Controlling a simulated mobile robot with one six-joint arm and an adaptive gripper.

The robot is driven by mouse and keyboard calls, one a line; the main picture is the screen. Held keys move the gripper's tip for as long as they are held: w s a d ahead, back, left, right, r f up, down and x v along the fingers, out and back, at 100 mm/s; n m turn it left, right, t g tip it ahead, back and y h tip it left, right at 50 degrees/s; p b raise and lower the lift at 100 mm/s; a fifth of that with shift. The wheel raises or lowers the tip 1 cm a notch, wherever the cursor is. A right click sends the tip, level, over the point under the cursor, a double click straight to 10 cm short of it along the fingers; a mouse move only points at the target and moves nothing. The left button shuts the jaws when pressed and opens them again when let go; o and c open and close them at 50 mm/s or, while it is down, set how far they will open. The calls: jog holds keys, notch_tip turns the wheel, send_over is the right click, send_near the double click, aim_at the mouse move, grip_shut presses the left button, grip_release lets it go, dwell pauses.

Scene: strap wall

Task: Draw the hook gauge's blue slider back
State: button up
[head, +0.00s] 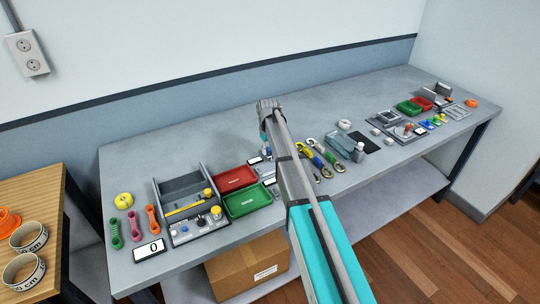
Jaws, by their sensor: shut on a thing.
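My arm reaches from the bottom right up over the middle of the bench, and its end, with my gripper (264,136), points down behind the red tray's right side. The gripper is shut on a small part of the hook gauge, taken to be the blue slider. A little blue and white (266,151) shows just below the fingers. My arm covers most of the gauge, so the slider's position along it and the fingertips' exact contact cannot be made out.
A red tray (234,178) and a green tray (248,199) lie left of the arm. A grey panel with knobs (197,226) and a display reading 0 (149,251) stand further left. Carabiners (323,153) lie right of the arm. The back of the bench is clear.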

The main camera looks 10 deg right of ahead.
jog(key=shift+w+a, duration=0.3)
jog(key=shift+w, duration=0.5)
jog(key=o, duration=0.6)
jog(key=shift+c, duration=0.2)
jog(key=shift+r+p, duration=3.05)
